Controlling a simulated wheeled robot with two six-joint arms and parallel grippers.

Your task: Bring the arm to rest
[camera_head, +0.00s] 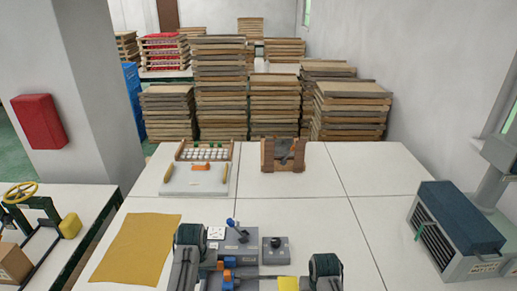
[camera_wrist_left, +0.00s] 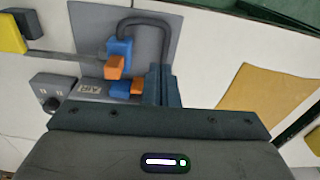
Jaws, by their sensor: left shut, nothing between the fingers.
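My left gripper (camera_head: 188,257) is low in the head view, left of a grey fixture with blue and orange clamps. In the left wrist view its dark fingers (camera_wrist_left: 164,88) are together and empty, with the wide dark gripper body below them. The clamps (camera_wrist_left: 118,62) and a grey plate show just beyond the fingers. My right gripper (camera_head: 325,266) is at the bottom, right of the fixture. Its fingers are not clear, so I cannot tell whether they are open.
A yellow sheet (camera_head: 135,248) lies left of my left gripper. A small grey control box (camera_head: 275,250) stands between the grippers. A white board (camera_head: 195,178) and a wooden holder (camera_head: 283,155) are farther back. A grey-blue machine (camera_head: 455,230) stands right. The table's middle is mostly clear.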

